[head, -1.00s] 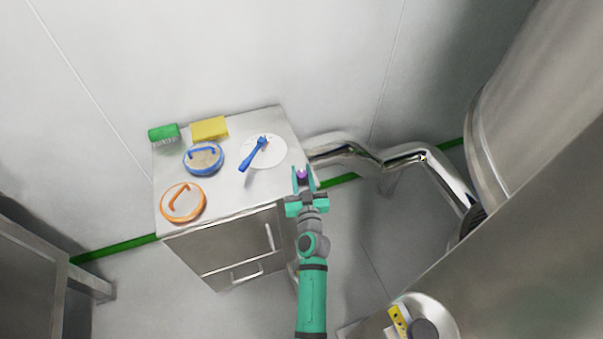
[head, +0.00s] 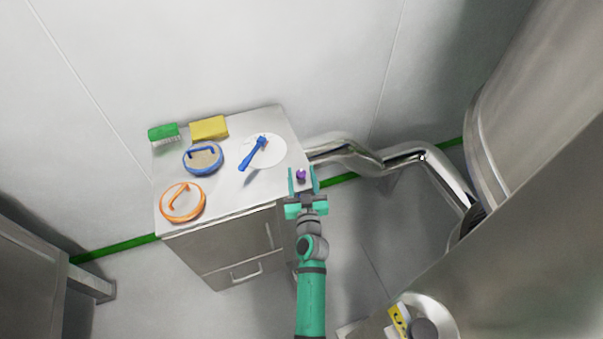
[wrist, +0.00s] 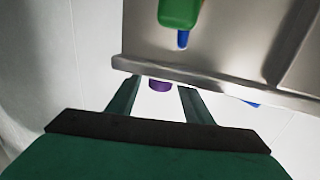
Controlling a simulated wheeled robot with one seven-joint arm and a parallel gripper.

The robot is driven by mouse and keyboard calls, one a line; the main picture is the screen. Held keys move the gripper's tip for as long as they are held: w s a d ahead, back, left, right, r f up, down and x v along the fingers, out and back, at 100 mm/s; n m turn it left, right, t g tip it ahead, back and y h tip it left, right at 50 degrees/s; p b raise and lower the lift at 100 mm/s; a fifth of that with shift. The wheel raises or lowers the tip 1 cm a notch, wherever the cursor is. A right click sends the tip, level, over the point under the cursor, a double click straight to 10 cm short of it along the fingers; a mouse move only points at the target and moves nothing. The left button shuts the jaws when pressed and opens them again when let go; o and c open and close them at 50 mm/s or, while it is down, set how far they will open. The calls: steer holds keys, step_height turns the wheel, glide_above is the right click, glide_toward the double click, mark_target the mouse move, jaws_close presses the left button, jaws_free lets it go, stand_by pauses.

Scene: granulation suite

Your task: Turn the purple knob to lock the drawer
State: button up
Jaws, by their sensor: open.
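The purple knob (head: 300,175) shows at the right edge of the steel cabinet (head: 235,206) in the head view. My gripper (head: 302,171) is open, with one finger on each side of the knob in that view. In the wrist view the purple knob (wrist: 160,86) shows between the fingertips of my gripper (wrist: 158,88), partly cut off by the cabinet's edge. I cannot tell whether a finger touches it. The cabinet front carries a drawer handle (head: 246,271) low down and another handle (head: 268,236) close to my arm.
On the cabinet top are a blue-rimmed sieve (head: 203,158), an orange-rimmed one (head: 183,203), a white disc (head: 272,150) with a blue tool (head: 254,152), a yellow block (head: 209,128) and a green brush (head: 163,132). Steel pipes (head: 345,150) run behind on the right.

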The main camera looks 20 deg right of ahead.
steer(key=v, duration=1)
